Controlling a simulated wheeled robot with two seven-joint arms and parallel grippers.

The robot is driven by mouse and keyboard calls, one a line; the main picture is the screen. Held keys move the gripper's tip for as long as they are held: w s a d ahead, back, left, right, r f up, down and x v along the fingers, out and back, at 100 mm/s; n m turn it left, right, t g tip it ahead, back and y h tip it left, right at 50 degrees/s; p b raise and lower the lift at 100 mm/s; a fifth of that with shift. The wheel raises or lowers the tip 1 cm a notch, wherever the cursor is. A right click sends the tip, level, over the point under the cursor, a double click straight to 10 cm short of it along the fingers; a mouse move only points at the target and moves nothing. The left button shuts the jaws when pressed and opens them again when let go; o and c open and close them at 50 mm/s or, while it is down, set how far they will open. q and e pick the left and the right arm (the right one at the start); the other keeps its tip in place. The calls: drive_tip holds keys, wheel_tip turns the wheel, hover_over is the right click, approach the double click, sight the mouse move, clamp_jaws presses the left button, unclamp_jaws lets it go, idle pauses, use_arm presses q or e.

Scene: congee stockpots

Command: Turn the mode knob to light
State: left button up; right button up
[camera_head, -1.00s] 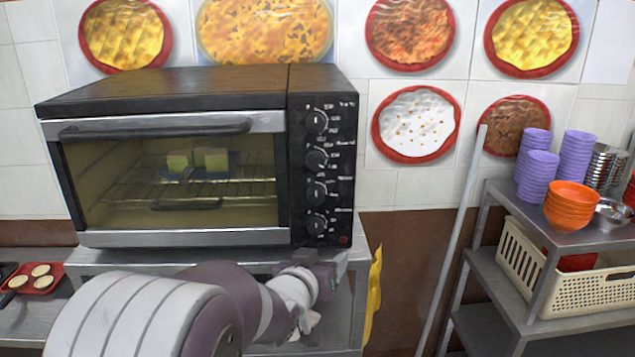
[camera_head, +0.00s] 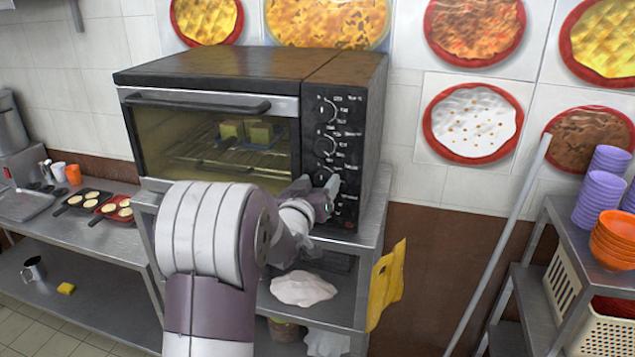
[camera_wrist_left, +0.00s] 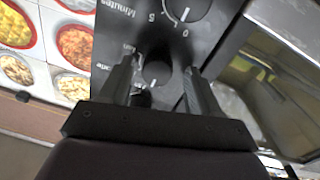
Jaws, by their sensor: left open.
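The toaster oven's control panel (camera_head: 326,120) is a black vertical strip with several round dark knobs in a column. Another knob (camera_wrist_left: 187,8) sits by the word "Minutes". My left gripper (camera_head: 320,186) is open at the lower half of the panel, its fingers on both sides of the knob in the left wrist view (camera_wrist_left: 160,82). I cannot tell whether they touch it. My right gripper is out of view.
The oven's glass door (camera_head: 215,140) is shut, with yellowish blocks (camera_head: 246,131) on the rack inside. The oven stands on a metal shelf unit (camera_head: 365,232). A grey pole (camera_head: 505,235) leans against the wall further right.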

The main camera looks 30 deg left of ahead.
use_arm(q)
drive_tip(key=shift+w+d, duration=0.1)
drive_tip(key=shift+d, duration=0.1)
drive_tip(key=c, duration=0.3)
drive_tip(key=shift+a, duration=0.15)
drive_tip(key=c, duration=0.7)
drive_tip(key=shift+f+m+b, duration=0.15)
drive_tip(key=shift+m+b, duration=0.15)
drive_tip(key=shift+b, duration=0.2)
drive_tip(key=shift+c, duration=0.2)
drive_tip(key=m+b, duration=0.6)
drive_tip(key=b, duration=0.2)
drive_tip(key=shift+f+g, duration=0.1)
drive_tip(key=shift+g, duration=0.2)
drive_tip(key=shift+r+m+b, duration=0.25)
drive_tip(key=shift+m+b, duration=1.15)
drive_tip(key=shift+m, duration=0.1)
